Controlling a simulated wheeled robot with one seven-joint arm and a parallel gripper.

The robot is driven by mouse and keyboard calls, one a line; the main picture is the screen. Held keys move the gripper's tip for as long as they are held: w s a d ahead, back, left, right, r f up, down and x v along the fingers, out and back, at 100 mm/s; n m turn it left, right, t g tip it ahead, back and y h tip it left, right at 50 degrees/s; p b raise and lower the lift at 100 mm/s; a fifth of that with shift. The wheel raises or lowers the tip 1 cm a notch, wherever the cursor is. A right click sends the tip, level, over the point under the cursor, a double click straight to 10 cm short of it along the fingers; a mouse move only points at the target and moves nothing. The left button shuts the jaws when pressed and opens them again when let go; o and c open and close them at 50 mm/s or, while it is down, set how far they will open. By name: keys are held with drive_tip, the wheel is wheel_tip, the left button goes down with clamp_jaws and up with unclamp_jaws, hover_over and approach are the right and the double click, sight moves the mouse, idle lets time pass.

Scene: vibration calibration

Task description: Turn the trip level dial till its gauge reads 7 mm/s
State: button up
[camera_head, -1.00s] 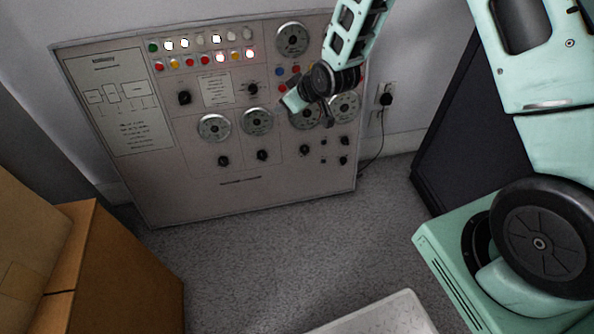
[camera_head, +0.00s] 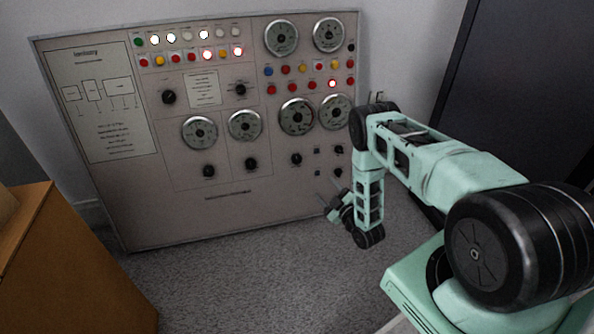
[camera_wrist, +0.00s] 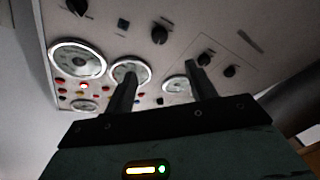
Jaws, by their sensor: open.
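The control panel (camera_head: 225,215) stands against the wall in the head view. It carries several round gauges, including one at left (camera_head: 199,132) and one at centre right (camera_head: 296,116). Black dial knobs sit below them, such as a left one (camera_head: 208,170), a middle one (camera_head: 251,163) and a right one (camera_head: 296,158). The labels are too small to tell which is the trip level dial, and the gauge readings are not legible. My gripper (camera_head: 331,203) is open and empty, near the panel's lower right. The wrist view shows its two fingers (camera_wrist: 160,82) apart, with gauges and knobs beyond.
Lit buttons and lamps (camera_head: 207,54) line the panel's upper part. A brown box (camera_head: 75,270) stands at the lower left. A dark cabinet (camera_head: 500,75) stands at the right. Grey carpet (camera_head: 240,270) in front of the panel is clear.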

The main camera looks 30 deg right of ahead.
sight(298, 161)
drive_tip(key=w+b, duration=0.5)
drive_tip(key=w, duration=1)
drive_tip(key=shift+w+b, duration=0.25)
drive_tip(key=shift+b, duration=0.05)
drive_tip(key=shift+w+r, duration=0.1)
drive_tip(key=shift+w, duration=0.6)
drive_tip(key=c, duration=1)
